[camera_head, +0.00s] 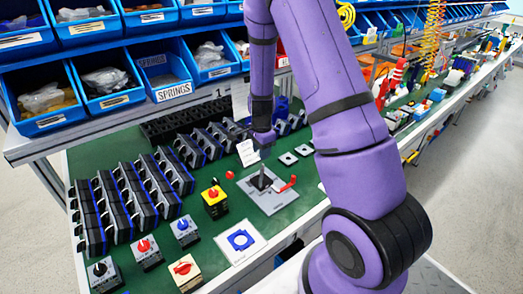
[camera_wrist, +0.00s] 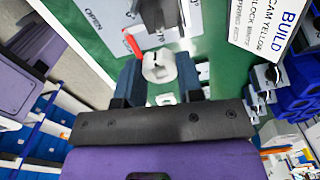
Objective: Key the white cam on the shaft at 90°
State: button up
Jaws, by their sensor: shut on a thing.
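The white cam (camera_wrist: 158,66) is a round, notched piece seen between the fingers of my gripper (camera_wrist: 158,78) in the wrist view. My gripper is shut on it. In the head view my gripper (camera_head: 263,142) hangs above and behind the grey fixture plate (camera_head: 272,203); the cam cannot be made out there. A dark upright shaft (camera_head: 262,180) stands on the plate, with a red lever (camera_head: 288,184) beside it. In the wrist view the plate (camera_wrist: 97,18), lettered OPEN, and the dark shaft part (camera_wrist: 158,14) lie beyond the cam, apart from it in the picture.
A BUILD card (camera_wrist: 268,22) stands near the fixture. A yellow switch box (camera_head: 215,201) and a white card with a blue frame (camera_head: 240,240) are nearby. Dark module rows fill the left; blue bins stand behind.

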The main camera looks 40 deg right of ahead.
jog(key=shift+f, duration=2.3)
jog(key=shift+f, duration=1.1)
jog(key=o, duration=1)
jog(key=shift+c, duration=0.2)
jog(key=shift+r, duration=0.1)
jog(key=s+a+r+n+t, duration=0.1)
jog(key=s+a+r+n, duration=0.2)
jog(key=r, duration=0.8)
jog(key=s+a+r+n+t+y, duration=0.1)
jog(key=s+a+r+n, duration=0.15)
jog(key=r, duration=0.75)
jog(key=s+a+r+n+t, duration=0.1)
jog(key=s+a+r+n, duration=0.25)
jog(key=r, duration=0.75)
jog(key=s+a+r+n+t, duration=0.1)
jog(key=s+a+r+n, duration=0.1)
jog(key=s+r+n, duration=0.3)
jog(key=s+a+r+n+t+h, duration=0.1)
jog(key=s+r+n, duration=0.4)
jog(key=s, duration=0.7)
jog(key=shift+s+a+r, duration=0.25)
jog(key=shift+a+r, duration=0.05)
jog(key=shift+a, duration=0.2)
